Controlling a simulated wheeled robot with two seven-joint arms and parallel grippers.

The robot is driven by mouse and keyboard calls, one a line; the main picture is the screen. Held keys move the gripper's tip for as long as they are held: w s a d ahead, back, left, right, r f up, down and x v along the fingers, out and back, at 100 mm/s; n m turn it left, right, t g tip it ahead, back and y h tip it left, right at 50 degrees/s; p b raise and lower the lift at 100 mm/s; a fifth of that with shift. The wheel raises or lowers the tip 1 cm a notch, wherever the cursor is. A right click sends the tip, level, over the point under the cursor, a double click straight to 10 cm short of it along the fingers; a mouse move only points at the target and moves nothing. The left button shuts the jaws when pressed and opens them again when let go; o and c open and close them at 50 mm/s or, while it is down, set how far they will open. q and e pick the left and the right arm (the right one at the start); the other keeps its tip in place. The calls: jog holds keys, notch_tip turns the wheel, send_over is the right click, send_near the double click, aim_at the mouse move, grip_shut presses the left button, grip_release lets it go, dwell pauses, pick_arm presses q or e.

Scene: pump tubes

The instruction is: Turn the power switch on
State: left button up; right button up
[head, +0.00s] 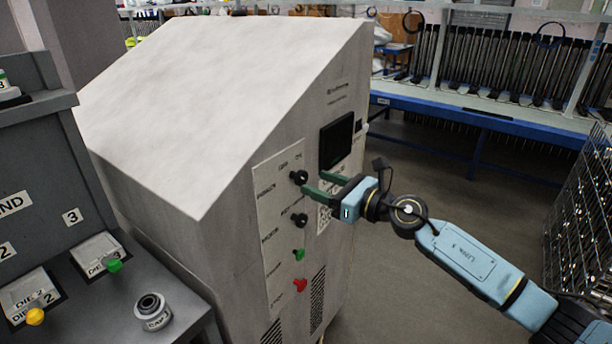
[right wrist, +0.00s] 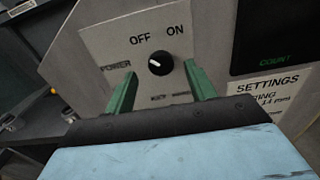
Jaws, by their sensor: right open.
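The power switch (head: 298,177) is a black rotary knob at the top of the control panel on the white cabinet. In the right wrist view the knob (right wrist: 160,63) shows a white pointer mark aimed up and left, towards the OFF label; the ON label is up and right of it. My right gripper (head: 318,184) is open in front of the panel, its green fingers pointing at the knob. In the right wrist view the fingers stand on either side below the knob, with nothing between them. Whether a finger touches the panel cannot be told. My left gripper is not in view.
Below the power knob are another black knob (head: 299,219), a green button (head: 298,255) and a red button (head: 300,286). A dark display (head: 336,142) sits right of the panel. A grey machine (head: 110,255) stands at left. Floor is open behind my right arm.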

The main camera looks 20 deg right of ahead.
aim_at(304, 178)
jog(key=x, duration=0.3)
jog(key=shift+w+a, duration=0.25)
jog(key=shift+w, duration=0.05)
jog(key=shift+w+a, duration=0.2)
jog(key=shift+w, duration=0.1)
jog(key=c, duration=0.9)
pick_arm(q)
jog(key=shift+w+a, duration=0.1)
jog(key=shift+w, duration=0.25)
pick_arm(e)
jog(key=shift+c, duration=0.2)
